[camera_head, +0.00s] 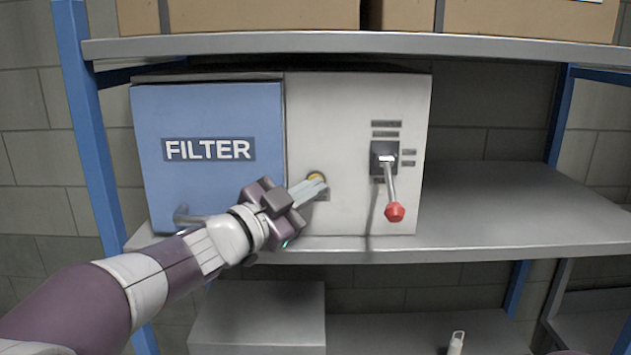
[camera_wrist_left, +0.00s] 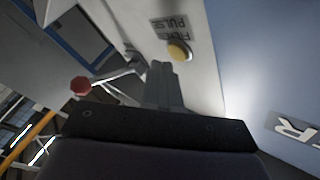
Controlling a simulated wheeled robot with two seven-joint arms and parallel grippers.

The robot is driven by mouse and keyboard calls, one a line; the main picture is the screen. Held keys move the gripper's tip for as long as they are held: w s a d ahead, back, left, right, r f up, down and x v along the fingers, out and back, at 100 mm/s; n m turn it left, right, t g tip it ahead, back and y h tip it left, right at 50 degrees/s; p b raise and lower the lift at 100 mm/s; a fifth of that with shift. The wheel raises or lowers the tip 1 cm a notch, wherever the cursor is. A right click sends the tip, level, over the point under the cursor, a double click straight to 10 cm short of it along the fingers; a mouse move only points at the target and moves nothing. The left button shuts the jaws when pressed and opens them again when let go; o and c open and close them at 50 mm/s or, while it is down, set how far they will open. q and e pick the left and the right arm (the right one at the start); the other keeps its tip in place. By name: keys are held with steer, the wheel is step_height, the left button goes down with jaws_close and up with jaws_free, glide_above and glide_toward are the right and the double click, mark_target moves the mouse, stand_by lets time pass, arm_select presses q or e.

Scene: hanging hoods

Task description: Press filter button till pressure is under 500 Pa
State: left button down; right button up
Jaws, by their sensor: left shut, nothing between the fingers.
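The filter unit has a blue door (camera_head: 207,112) marked FILTER and a white front panel (camera_head: 330,115) on a shelf. A round yellow button (camera_head: 317,177) sits low on the white panel. My left gripper (camera_head: 322,184) is shut and empty, its fingertips at the button's lower right edge and partly covering it. No pressure reading is visible. My right gripper is not in view.
A lever with a red knob (camera_head: 394,212) hangs down on the panel's right; it also shows in the left wrist view (camera_wrist_left: 80,86). The shelf (camera_head: 520,205) is bare to the right. Cardboard boxes (camera_head: 260,15) stand on the shelf above.

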arm_select(q)
steer(key=shift+w, duration=0.3)
steer(key=shift+w, duration=0.35)
stand_by(0.8)
steer(key=shift+s, duration=0.8)
